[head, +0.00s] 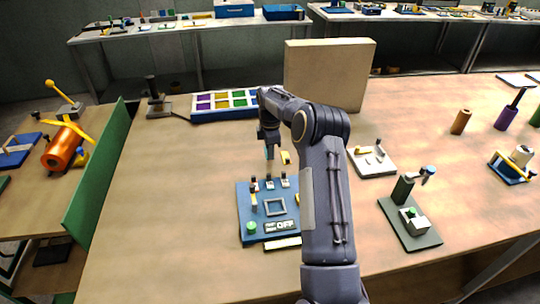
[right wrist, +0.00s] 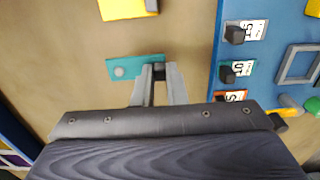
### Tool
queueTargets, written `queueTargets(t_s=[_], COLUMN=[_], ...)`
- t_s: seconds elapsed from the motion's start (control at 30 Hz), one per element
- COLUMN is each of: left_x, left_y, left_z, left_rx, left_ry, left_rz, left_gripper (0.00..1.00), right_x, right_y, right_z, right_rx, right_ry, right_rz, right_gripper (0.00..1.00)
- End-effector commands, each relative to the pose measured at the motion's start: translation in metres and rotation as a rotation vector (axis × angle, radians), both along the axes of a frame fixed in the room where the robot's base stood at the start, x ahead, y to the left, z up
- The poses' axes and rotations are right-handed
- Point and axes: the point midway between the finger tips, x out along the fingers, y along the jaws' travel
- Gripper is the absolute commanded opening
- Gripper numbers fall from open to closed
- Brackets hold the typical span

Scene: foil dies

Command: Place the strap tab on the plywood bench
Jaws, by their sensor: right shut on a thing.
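The strap tab is a flat teal strip (right wrist: 122,68) with a pale round spot near one end, in the right wrist view. My right gripper (right wrist: 158,74) is shut on its right end. In the head view the right gripper (head: 268,146) points down above the plywood bench (head: 165,205), behind the blue panel, with a bit of teal at its tips. The height of the tab above the bench is hard to tell. My left gripper is not in view.
A blue panel (head: 246,216) with switches, a square frame and an OFF label lies close in front of the gripper. A yellow piece (right wrist: 128,8) is near it. A tray of coloured cells (head: 222,102) and a beige block (head: 328,72) stand behind. The bench's left part is clear.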

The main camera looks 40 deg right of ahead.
Motion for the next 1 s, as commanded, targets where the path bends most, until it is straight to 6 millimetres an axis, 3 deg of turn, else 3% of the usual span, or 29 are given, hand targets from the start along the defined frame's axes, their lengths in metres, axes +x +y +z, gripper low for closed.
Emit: queueTargets(t_s=[0.27,0.67,0.7,0.83,1.0], left_x=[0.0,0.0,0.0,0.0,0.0], left_y=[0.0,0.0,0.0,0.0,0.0], left_z=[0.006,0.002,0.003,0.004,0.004], left_rx=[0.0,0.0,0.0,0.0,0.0], left_ry=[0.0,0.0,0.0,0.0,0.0], left_rz=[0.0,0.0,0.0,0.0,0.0], left_gripper=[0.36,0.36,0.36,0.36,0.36], right_x=[0.003,0.003,0.004,0.003,0.003], right_y=[-0.001,-0.001,-0.001,-0.001,-0.001], right_z=[-0.033,-0.04,-0.039,-0.039,-0.039], right_rx=[0.001,0.0,0.0,0.0,0.0], right_ry=[0.003,0.0,0.0,0.0,0.0], right_rz=[0.001,0.001,0.0,0.0,0.001], right_gripper=[0.0,0.0,0.17,0.33,0.33])
